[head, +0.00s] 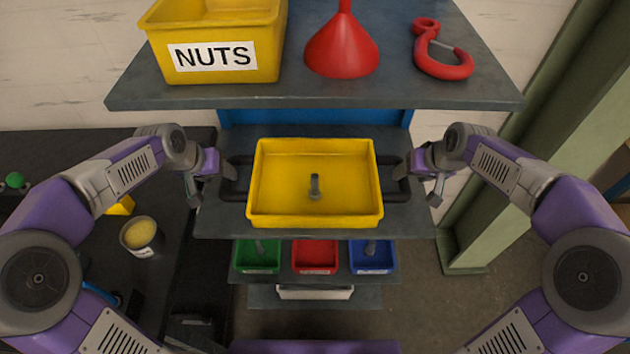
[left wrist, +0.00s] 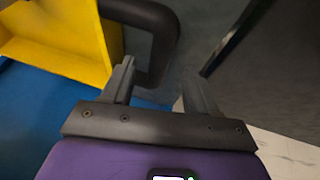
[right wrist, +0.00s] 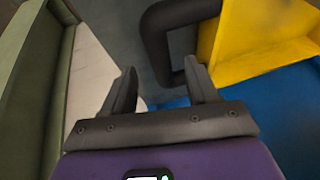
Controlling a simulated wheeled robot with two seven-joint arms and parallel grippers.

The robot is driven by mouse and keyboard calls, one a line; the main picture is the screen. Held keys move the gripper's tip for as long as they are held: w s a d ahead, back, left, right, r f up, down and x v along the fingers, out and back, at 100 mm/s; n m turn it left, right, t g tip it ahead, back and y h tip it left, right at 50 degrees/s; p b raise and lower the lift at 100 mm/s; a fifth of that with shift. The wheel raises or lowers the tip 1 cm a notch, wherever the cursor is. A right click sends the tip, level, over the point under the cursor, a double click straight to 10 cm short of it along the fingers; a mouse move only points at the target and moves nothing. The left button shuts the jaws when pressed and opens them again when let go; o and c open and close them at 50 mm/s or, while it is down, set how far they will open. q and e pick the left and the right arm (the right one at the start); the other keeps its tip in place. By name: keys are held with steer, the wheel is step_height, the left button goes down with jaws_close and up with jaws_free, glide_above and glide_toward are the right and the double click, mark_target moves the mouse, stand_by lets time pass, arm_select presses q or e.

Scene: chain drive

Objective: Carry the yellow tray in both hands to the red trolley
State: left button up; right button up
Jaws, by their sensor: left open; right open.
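The yellow tray (head: 270,215) sits on a grey shelf in the middle of the head view, with a small grey upright piece (head: 315,187) inside it. It has a black handle (head: 236,178) on the left and another black handle (head: 395,180) on the right. My left gripper (head: 196,190) is open just outside the left handle; the left wrist view shows that handle (left wrist: 165,45) beyond its fingers. My right gripper (head: 436,188) is open just outside the right handle, which shows beyond its fingers in the right wrist view (right wrist: 155,45). I see no red trolley.
The shelf above (head: 310,95) holds a yellow NUTS bin (head: 215,25), a red funnel (head: 342,50) and a red hook (head: 440,60). Green, red and blue bins (head: 315,257) stand below. A dark bench with a tin (head: 141,236) is left; a green post (head: 520,150) is right.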

mark_target(228, 180)
arm_select(q)
steer(key=x, duration=0.5)
steer(key=shift+w+f, duration=0.15)
steer(key=shift+f, duration=0.15)
arm_select(e)
steer(key=x, duration=0.5)
steer(key=shift+w+f, duration=0.15)
steer(key=shift+f, duration=0.1)
arm_select(q)
jaws_close()
arm_select(e)
jaws_close()
arm_select(q)
steer(key=shift+r, duration=0.15)
arm_select(e)
steer(key=shift+r, duration=0.1)
